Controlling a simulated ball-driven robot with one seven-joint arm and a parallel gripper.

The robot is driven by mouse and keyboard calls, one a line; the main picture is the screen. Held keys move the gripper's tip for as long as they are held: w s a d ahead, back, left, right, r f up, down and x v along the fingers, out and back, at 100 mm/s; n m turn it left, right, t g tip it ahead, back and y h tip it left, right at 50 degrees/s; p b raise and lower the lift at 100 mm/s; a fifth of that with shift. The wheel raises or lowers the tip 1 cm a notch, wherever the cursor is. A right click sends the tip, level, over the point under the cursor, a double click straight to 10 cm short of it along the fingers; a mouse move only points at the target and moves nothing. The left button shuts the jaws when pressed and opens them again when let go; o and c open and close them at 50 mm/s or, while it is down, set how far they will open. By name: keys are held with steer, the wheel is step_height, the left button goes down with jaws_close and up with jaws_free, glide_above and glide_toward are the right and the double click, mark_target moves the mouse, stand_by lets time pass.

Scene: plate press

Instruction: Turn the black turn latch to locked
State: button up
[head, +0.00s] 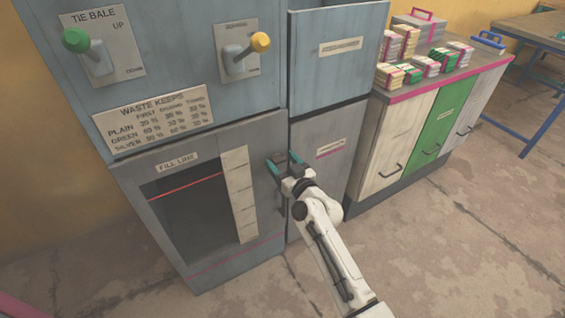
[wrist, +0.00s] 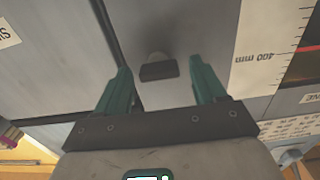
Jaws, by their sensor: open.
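The black turn latch (wrist: 158,71) shows in the wrist view as a short dark bar with a rounded hub, on the grey door panel (wrist: 195,30). The bar lies across the picture, between and just beyond my two green fingertips. My gripper (wrist: 161,68) is open, with clear space on both sides of the latch. In the head view my gripper (head: 283,164) is at the right edge of the press's lower door (head: 225,255), and the latch cannot be made out there behind it.
The press front carries a green-knobbed lever (head: 76,40) and a yellow-knobbed lever (head: 260,42) above. A white measuring scale (head: 238,195) is left of my gripper. A grey cabinet (head: 335,135) stands close on the right. The floor in front is clear.

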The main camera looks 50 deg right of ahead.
steer(key=shift+c, duration=0.3)
steer(key=c, duration=1)
steer(key=shift+m, duration=0.4)
steer(key=m, duration=0.3)
steer(key=shift+m, duration=0.3)
steer(key=m, duration=0.4)
steer(key=shift+s+d+m, duration=0.1)
steer(key=shift+d+m, duration=0.05)
steer(key=shift+m, duration=0.15)
steer(key=m, duration=0.4)
steer(key=shift+f+m+p, duration=0.1)
steer(key=shift+m+p, duration=0.2)
steer(key=shift+p, duration=0.05)
steer(key=shift+f+m+p, duration=0.15)
steer(key=shift+m+p, duration=0.2)
steer(key=shift+m, duration=1.85)
steer(key=shift+d, duration=0.1)
